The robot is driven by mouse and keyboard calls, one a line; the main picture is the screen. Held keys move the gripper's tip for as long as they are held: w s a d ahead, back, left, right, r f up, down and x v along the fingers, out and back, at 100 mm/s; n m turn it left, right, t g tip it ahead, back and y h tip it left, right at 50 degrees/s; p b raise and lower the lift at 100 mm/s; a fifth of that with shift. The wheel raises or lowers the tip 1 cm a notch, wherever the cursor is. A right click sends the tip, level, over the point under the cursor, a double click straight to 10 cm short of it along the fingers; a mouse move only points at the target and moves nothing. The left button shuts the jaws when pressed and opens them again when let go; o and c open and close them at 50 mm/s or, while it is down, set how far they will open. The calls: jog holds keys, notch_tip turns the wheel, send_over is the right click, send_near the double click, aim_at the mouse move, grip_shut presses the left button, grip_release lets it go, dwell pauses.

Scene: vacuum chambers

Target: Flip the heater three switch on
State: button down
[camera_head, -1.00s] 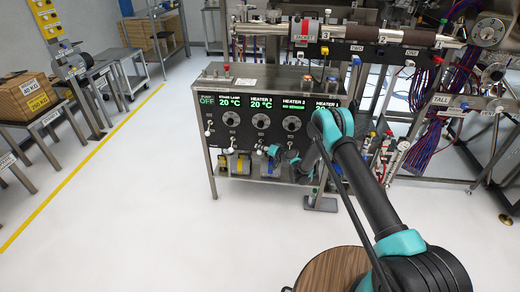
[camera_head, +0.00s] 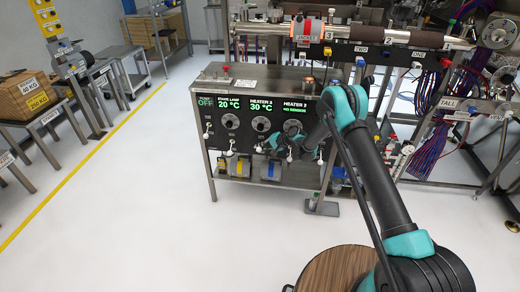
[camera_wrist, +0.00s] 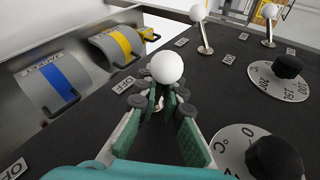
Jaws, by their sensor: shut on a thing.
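The dark control panel (camera_head: 245,160) shows several displays. The heater three display (camera_head: 261,103) reads 30 °C. The heater three switch, a lever with a white ball (camera_wrist: 167,68), stands between the fingers of my gripper (camera_wrist: 162,95) in the wrist view. My gripper is shut on it, and its fingers hide most of the lever and its base. The heater three dial (camera_wrist: 275,158) is partly cut off at the lower right of the wrist view. In the head view my gripper (camera_head: 272,150) is at the panel's lower middle, partly covered by my wrist.
The stage lamp switch (camera_wrist: 203,30) and pump switch (camera_wrist: 270,22) stand nearby, with the lamp dial (camera_wrist: 288,68) beside them. Blue (camera_wrist: 52,83) and yellow (camera_wrist: 122,45) units sit below the panel.

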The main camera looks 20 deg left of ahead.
jog(key=shift+w, duration=0.1)
dwell(0.3)
jog(key=c, duration=1.6)
grip_release()
